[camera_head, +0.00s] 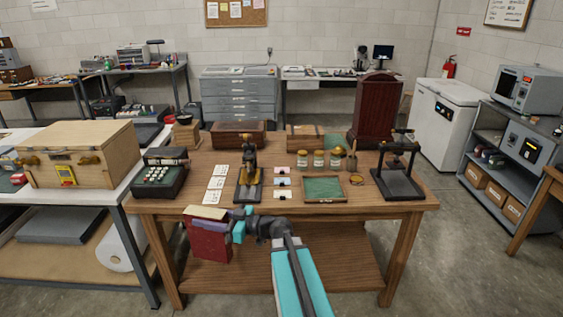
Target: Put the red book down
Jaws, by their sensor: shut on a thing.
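A red book (208,243) with a pale edge on top hangs in my gripper (238,226), in front of the wooden table's near left edge. My gripper is shut on the book's right side and holds it upright, a little tilted. The book appears apart from the wooden table (360,207), but its depth against the table edge is hard to tell. The gripper's fingers are partly hidden behind the book.
The table holds an old adding machine (161,175), a brass microscope (249,180), several jars (318,160), a green tray (323,188) and a black press (398,170). Bare wood shows along the front edge. A lower shelf (300,275) is mostly clear. A white table stands left.

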